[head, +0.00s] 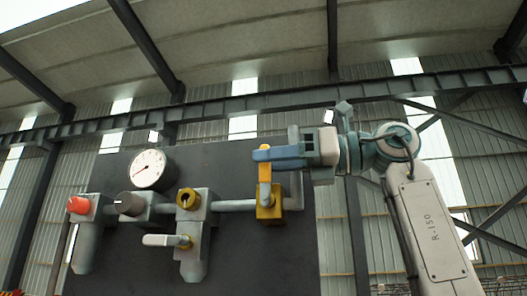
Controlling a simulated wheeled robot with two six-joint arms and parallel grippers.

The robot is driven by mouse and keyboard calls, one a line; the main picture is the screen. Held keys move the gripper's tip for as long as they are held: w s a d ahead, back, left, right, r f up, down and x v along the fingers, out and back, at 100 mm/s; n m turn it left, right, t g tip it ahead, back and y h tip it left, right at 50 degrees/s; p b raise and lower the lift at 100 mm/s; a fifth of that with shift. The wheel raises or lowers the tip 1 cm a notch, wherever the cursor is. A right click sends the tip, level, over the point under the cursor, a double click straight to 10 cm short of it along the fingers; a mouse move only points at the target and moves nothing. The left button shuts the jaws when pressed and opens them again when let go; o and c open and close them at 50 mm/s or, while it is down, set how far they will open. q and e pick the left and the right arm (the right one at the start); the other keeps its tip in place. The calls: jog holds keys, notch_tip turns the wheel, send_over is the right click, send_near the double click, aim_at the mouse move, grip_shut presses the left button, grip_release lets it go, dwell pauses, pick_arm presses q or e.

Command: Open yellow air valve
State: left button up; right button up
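The yellow air valve (268,209) sits on the grey pipe at the right part of the dark panel. Its yellow handle (265,183) stands upright from the valve body. My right gripper (263,154) comes in from the right, its blue fingers level and at the top of the handle. The fingers cover the handle's upper end. I cannot tell whether they touch or grip it, or how wide apart they are. My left gripper is not in view.
A grey pipe (235,205) runs between the fittings and bends upward right of the yellow valve.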

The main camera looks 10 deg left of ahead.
jog(key=shift+a, duration=0.75)
grip_shut()
jog(key=shift+p, duration=0.3)
